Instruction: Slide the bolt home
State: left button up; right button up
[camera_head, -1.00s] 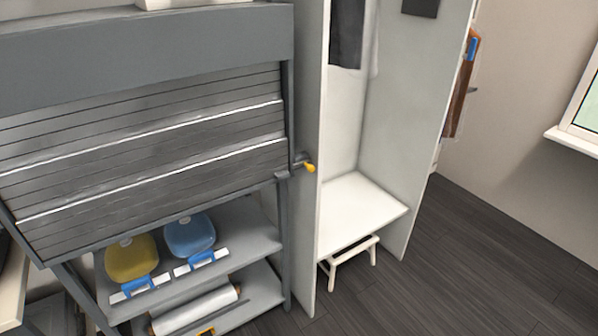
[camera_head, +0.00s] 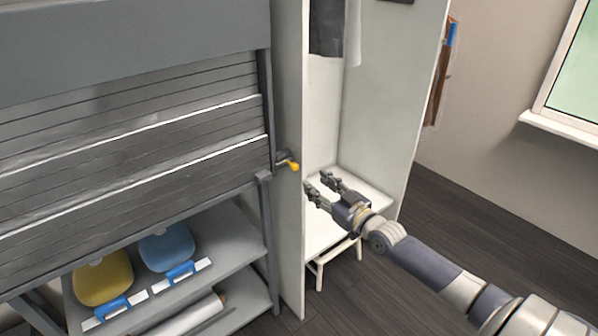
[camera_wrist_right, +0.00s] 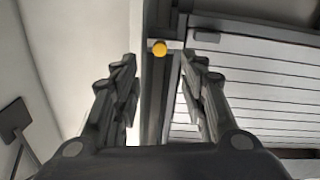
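The bolt's yellow knob (camera_head: 293,166) sticks out at the right edge of the grey slatted shutter (camera_head: 140,150), beside the white panel. In the right wrist view the knob (camera_wrist_right: 159,48) shows round and yellow, ahead of the fingertips and between their lines. My right gripper (camera_head: 317,180) is open and empty, a little right of the knob and apart from it; its fingers also show spread in the right wrist view (camera_wrist_right: 160,75). The bolt's bar is mostly hidden behind the knob there. My left gripper is not in view.
The white panel (camera_head: 291,240) stands close beside the knob. A white open cubicle with a seat (camera_head: 325,228) and stool is behind my right gripper. Shelves below the shutter hold a yellow pad (camera_head: 103,279) and a blue pad (camera_head: 166,249).

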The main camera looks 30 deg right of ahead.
aim_at(296, 169)
jog(key=shift+w+a, duration=0.2)
jog(key=shift+w, duration=4.15)
grip_shut()
